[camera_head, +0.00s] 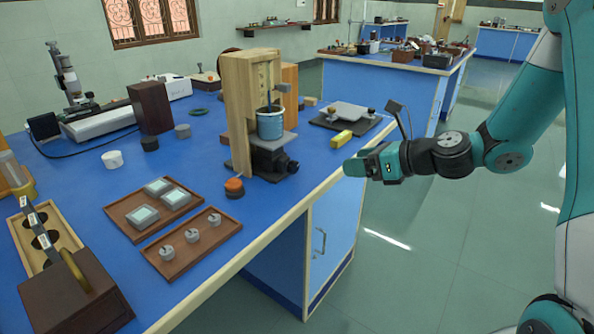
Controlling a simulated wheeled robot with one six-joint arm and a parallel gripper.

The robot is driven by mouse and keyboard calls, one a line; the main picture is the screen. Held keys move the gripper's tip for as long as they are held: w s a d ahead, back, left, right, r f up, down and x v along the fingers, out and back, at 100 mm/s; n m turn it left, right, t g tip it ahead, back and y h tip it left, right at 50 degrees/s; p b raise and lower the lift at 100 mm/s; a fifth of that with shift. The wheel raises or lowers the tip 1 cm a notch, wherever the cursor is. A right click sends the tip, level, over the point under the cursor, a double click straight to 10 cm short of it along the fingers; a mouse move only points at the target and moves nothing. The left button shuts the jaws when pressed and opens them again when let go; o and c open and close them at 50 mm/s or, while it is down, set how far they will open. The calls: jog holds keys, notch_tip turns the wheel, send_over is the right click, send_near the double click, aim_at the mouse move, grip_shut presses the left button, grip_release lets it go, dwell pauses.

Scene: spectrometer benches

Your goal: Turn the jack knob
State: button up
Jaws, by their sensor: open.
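A black lab jack (268,162) stands at the foot of a wooden frame (237,115) on the blue bench. Its dark round knob (293,166) sticks out on the right side, towards my gripper. A grey plate tops the jack, and a blue cup (270,124) stands on it. My gripper (352,167) is to the right of the knob, level with it in the picture and apart from it, over the bench's edge. It is open and seems empty, though its finger gap is hard to see from here.
An orange-topped jar (234,187) stands left of the jack. Wooden trays (170,268) fill the front left. Open floor lies to the right.

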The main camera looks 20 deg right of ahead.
aim_at(296, 167)
jog(key=x, duration=1.7)
jog(key=shift+w+f+b, duration=0.2)
jog(key=shift+b, duration=0.15)
jog(key=shift+d, duration=0.1)
jog(key=c, duration=0.9)
